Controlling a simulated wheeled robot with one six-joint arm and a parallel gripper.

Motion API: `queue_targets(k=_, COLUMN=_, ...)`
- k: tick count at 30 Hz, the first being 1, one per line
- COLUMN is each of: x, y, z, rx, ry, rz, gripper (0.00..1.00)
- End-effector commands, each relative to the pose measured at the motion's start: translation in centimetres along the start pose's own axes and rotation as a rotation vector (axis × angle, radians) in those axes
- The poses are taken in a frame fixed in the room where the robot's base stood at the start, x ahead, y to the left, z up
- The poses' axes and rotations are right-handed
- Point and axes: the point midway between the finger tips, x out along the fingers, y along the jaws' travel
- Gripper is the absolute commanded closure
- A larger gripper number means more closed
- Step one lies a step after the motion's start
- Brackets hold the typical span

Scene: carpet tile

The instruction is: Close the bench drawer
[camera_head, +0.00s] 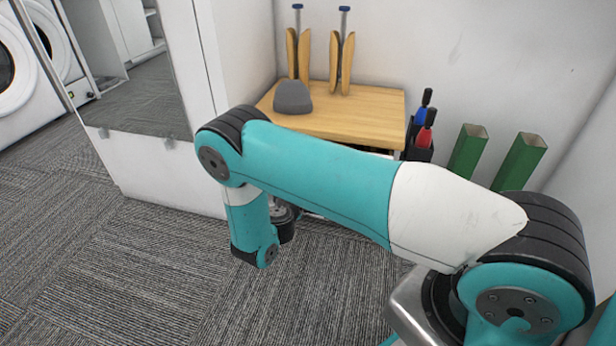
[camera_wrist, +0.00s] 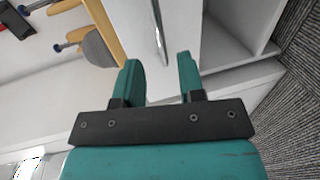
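The bench (camera_head: 365,120) has a light wooden top and stands against the wall in the head view. My arm covers most of its front there, so the drawer is hidden. In the wrist view the white drawer front (camera_wrist: 182,22) with a slim metal handle (camera_wrist: 159,28) lies beside the wooden edge of the top. My gripper (camera_wrist: 160,78) has two teal fingers spread apart with nothing between them. The fingers point toward the drawer front, just short of the handle in the picture. How far out the drawer stands is unclear.
On the bench top are a grey block-like object (camera_head: 292,97) and two wooden clamps (camera_head: 342,62). Right of the bench are tools with dark and red handles (camera_head: 426,128) and green square tubes (camera_head: 468,150). An open white shelf space (camera_wrist: 242,22) adjoins the drawer. Carpet lies clear at left.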

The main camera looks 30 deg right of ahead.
Motion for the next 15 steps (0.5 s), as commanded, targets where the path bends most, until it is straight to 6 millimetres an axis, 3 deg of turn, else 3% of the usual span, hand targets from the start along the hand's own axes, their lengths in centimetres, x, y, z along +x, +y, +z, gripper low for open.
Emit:
queue_targets(k=6, x=4.8, y=-0.3, z=0.1, rx=0.006, ry=-0.004, rz=0.001, gripper=0.64)
queue_targets(k=15, x=7.7, y=0.0, z=0.0, rx=0.003, ry=0.0, rz=0.0, gripper=0.64)
